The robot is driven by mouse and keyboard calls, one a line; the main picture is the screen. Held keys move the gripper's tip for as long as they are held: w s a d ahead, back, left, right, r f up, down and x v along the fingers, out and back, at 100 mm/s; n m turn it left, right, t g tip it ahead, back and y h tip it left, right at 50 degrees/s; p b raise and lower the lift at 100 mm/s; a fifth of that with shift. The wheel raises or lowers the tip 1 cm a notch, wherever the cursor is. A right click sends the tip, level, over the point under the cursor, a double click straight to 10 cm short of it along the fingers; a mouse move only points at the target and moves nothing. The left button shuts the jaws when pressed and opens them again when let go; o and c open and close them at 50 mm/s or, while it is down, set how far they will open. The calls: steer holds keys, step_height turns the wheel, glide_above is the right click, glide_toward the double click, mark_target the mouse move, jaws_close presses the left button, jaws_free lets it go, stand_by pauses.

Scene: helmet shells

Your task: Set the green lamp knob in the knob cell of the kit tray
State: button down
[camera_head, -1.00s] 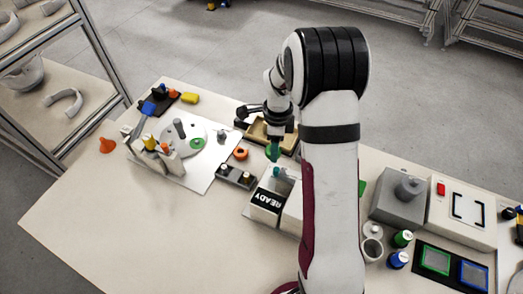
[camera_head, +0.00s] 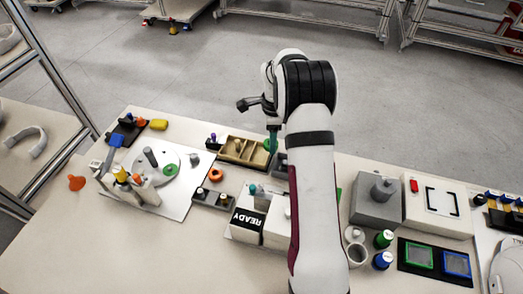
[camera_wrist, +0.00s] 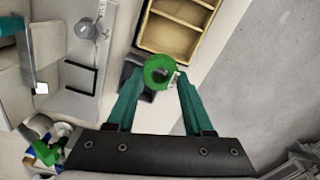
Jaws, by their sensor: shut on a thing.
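My gripper (camera_wrist: 159,84) has teal fingers and is shut on the green lamp knob (camera_wrist: 159,70), a round green piece with a hollow centre, held at the fingertips. In the head view my gripper (camera_head: 272,142) is by the right end of the kit tray, with a bit of green showing. The kit tray (camera_head: 232,162) is a tan tray with divided compartments. Which compartment is the knob cell I cannot tell. My arm hides what lies behind it.
A dark grey block (camera_wrist: 134,72) shows just behind the knob in the wrist view. A dark holder (camera_head: 212,198) and an orange ring (camera_head: 216,174) lie to the left. The table's front left is bare.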

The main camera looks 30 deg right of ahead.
mark_target(262, 156)
steer(key=shift+w+a+f, duration=0.95)
steer(key=shift+w+a, duration=0.05)
steer(key=shift+w, duration=0.2)
steer(key=shift+w+a+f, duration=0.1)
steer(key=shift+f, duration=2.15)
steer(key=c, duration=0.6)
jaws_free()
